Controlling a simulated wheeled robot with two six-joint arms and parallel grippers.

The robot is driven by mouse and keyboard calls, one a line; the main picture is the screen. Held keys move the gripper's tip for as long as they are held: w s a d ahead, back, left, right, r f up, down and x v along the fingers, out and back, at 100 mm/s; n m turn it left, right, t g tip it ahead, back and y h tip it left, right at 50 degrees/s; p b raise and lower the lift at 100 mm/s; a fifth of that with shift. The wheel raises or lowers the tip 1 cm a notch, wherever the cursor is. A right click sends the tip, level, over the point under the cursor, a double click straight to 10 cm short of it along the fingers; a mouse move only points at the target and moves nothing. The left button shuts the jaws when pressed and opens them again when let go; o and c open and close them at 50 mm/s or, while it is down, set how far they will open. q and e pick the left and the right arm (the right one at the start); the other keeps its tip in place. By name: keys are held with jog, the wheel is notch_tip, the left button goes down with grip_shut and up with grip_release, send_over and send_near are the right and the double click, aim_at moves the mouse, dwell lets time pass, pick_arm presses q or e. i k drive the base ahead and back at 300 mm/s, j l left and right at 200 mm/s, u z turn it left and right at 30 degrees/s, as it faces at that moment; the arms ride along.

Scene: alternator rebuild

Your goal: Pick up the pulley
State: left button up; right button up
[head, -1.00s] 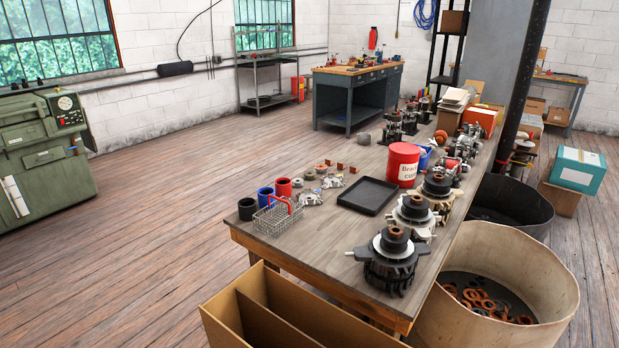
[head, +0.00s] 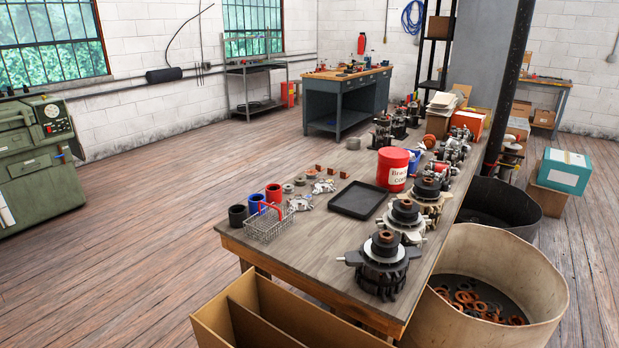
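Several alternators stand in a row along the right side of the wooden workbench (head: 310,245). The nearest alternator (head: 382,276) is black with a silver face, and a dark pulley (head: 385,244) sits on its top. Behind it a silver alternator (head: 402,222) carries another dark pulley (head: 405,211), and a third alternator has a dark pulley (head: 428,187) too. I cannot tell which pulley is meant. Neither of my grippers is in view.
A black tray (head: 358,199), a red bucket (head: 393,169), a wire basket (head: 266,224) and coloured cups (head: 256,203) share the bench. Cardboard bins (head: 240,318) stand at its front, and a large round bin (head: 530,280) with rings at its right. The floor to the left is clear.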

aim_at(299, 181)
jog(key=i+j+u, duration=0.35)
jog(key=j, duration=0.35)
jog(key=i+j+u, duration=0.4)
jog(key=j, duration=0.25)
jog(key=i+j+u, duration=0.35)
jog(key=i+j+z, duration=0.1)
jog(key=i, duration=0.4)
jog(key=i+j+z, duration=0.1)
jog(key=i+j, duration=0.3)
jog(key=i+j+z, duration=0.1)
jog(key=i+j, duration=0.2)
jog(key=i, duration=0.3)
jog(key=i+l+z, duration=0.2)
jog(key=i+z, duration=0.6)
jog(key=z, duration=0.15)
jog(key=i+j+z, duration=0.1)
jog(key=i+z, duration=0.35)
jog(key=i+j+z, duration=0.25)
jog(key=z, duration=0.25)
jog(key=i, duration=0.15)
